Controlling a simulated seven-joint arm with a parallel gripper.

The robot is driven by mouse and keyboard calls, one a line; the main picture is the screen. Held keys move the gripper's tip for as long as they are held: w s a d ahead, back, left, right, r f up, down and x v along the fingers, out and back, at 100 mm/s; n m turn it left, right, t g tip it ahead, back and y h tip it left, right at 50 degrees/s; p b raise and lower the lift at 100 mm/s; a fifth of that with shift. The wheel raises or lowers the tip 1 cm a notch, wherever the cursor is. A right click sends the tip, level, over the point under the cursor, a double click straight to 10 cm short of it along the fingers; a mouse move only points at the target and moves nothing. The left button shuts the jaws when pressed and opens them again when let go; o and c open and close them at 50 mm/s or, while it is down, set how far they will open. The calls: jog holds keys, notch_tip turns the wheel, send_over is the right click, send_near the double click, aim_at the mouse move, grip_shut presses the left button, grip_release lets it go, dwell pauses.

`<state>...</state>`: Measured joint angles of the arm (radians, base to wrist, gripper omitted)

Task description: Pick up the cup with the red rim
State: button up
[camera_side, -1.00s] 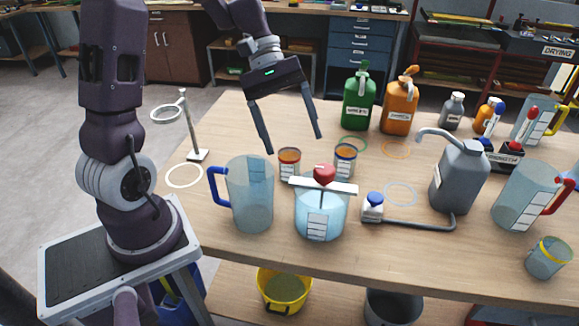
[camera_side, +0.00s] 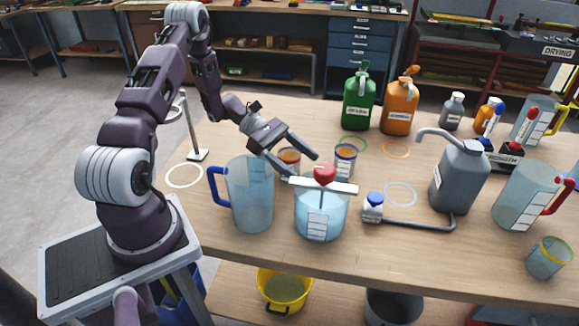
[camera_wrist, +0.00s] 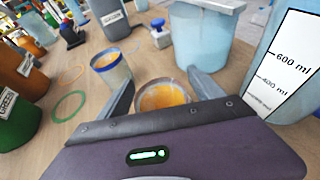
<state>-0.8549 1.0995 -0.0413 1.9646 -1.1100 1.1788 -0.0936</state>
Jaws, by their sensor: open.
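The cup with the red rim (camera_side: 290,156) stands on the table behind the pressure vessel with the red knob (camera_side: 320,212), partly hidden by my gripper (camera_side: 301,164). It holds something orange. In the wrist view the cup (camera_wrist: 163,97) sits between my two open fingers, its near side hidden by the gripper body. My fingers are on either side of the cup; I cannot tell if they touch it. A similar cup with a blue rim (camera_side: 345,160) stands just to the right, and it also shows in the wrist view (camera_wrist: 110,70).
A clear jug with a blue handle (camera_side: 250,195) stands left of the vessel. A grey canister (camera_side: 460,178) with a spout is to the right, and green (camera_side: 358,103) and orange (camera_side: 399,106) bottles stand behind. A ring stand (camera_side: 194,130) is at the left.

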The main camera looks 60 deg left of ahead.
jog(key=c, duration=1.4)
jog(key=shift+r, duration=0.1)
jog(key=shift+c, duration=0.2)
